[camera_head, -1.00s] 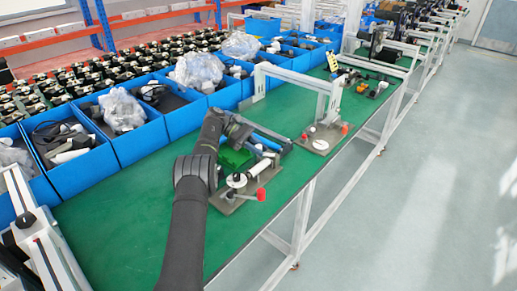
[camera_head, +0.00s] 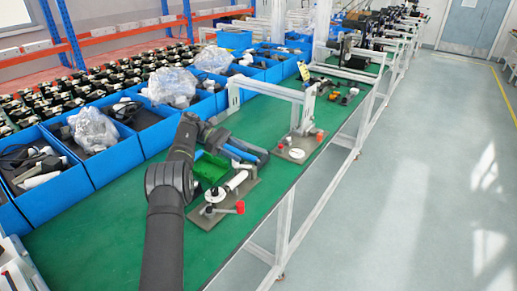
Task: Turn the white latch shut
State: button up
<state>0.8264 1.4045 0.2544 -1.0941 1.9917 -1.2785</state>
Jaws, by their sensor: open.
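A near fixture on the green bench has a grey base plate (camera_head: 208,217), a white latch-like cylinder (camera_head: 237,181), a white round part (camera_head: 216,194) and a red knob (camera_head: 240,207). Which white part is the latch, and how far it is turned, is too small to tell. My gripper (camera_head: 259,157) is open just behind the fixture, apart from the white parts as far as I can see. Its fingers are small and partly blend with blue and grey parts there. A green block (camera_head: 210,168) lies beside it, under my arm.
A second fixture with a white disc (camera_head: 297,153) and red knob (camera_head: 320,136) stands farther along the bench. A white frame (camera_head: 270,88) rises behind it. Blue bins (camera_head: 110,165) with bagged parts line the left side. The green bench top (camera_head: 100,228) at front left is clear.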

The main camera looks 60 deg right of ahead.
jog(key=s+r, duration=0.6)
jog(key=s, duration=0.4)
jog(key=shift+s+r, duration=0.2)
jog(key=shift+s, duration=0.2)
jog(key=w+a+r+n+t+h, duration=0.1)
jog(key=w+r+n+t+h, duration=0.4)
jog(key=n+h, duration=0.55)
jog(key=w+a+f+n+t, duration=0.1)
jog(key=a+f+n+t, duration=0.1)
jog(key=a, duration=0.3)
jog(key=w+a+f+n+t, duration=0.1)
jog(key=a+f+n+t, duration=0.2)
jog(key=a+f+t, duration=0.1)
jog(key=a+f+n+t, duration=0.2)
jog(key=a+f+t, duration=0.1)
jog(key=a+t, duration=0.2)
jog(key=shift+w+a+f+n+y, duration=0.1)
jog(key=shift+w+a+n+y, duration=0.2)
jog(key=shift+w+y, duration=0.1)
jog(key=x, duration=1.7)
jog(key=shift+w+d, duration=0.2)
jog(key=shift+w, duration=0.1)
